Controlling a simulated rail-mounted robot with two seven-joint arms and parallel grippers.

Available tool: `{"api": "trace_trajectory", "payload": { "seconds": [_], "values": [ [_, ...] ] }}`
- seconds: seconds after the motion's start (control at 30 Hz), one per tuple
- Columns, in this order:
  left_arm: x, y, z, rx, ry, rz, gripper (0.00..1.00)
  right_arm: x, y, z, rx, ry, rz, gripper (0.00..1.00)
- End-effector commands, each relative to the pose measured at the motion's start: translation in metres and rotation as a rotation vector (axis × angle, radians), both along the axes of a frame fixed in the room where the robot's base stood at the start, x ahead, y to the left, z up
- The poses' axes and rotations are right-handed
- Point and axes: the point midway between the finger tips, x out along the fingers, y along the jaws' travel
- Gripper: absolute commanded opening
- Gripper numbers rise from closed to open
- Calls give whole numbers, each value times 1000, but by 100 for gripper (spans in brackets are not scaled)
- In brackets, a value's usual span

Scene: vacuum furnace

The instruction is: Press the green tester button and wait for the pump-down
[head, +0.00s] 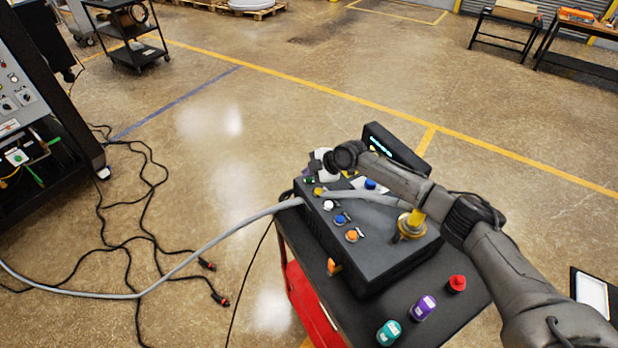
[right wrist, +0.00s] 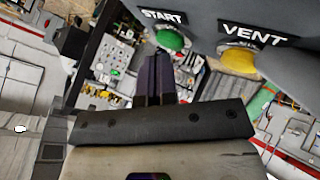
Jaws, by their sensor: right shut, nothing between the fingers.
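The tester (head: 375,240) is a dark box on a cart, with coloured buttons along its left face. Its green button (right wrist: 172,40) sits under a START label in the right wrist view, beside a yellow button (right wrist: 238,62) under VENT. In the head view the green button (head: 308,180) is small, near the box's far left corner. My right gripper (right wrist: 157,62) is shut and empty, with its fingertips just below and left of the green button; I see no clear contact. In the head view my right wrist is over the tester's far end. My left gripper is out of view.
The cart top (head: 385,305) carries a teal-capped vial (head: 388,332), a purple one (head: 424,307) and a red one (head: 456,284). A lit display (head: 392,150) stands behind the tester. A grey hose (head: 200,250) and black cables cross the floor at left.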

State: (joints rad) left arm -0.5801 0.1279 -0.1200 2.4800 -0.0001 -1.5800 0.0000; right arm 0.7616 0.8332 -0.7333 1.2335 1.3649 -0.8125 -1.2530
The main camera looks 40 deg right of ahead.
Motion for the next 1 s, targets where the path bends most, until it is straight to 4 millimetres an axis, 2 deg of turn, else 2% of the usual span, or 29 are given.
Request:
{"api": "trace_trajectory", "payload": {
  "seconds": [0.2,0.67,1.0],
  "values": [
    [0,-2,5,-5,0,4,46,0,0,10,-1,0,1,0],
    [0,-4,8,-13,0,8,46,0,0,15,-1,-2,0,0],
    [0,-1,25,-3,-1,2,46,0,-1,43,0,-2,-1,0]
  ]
}}
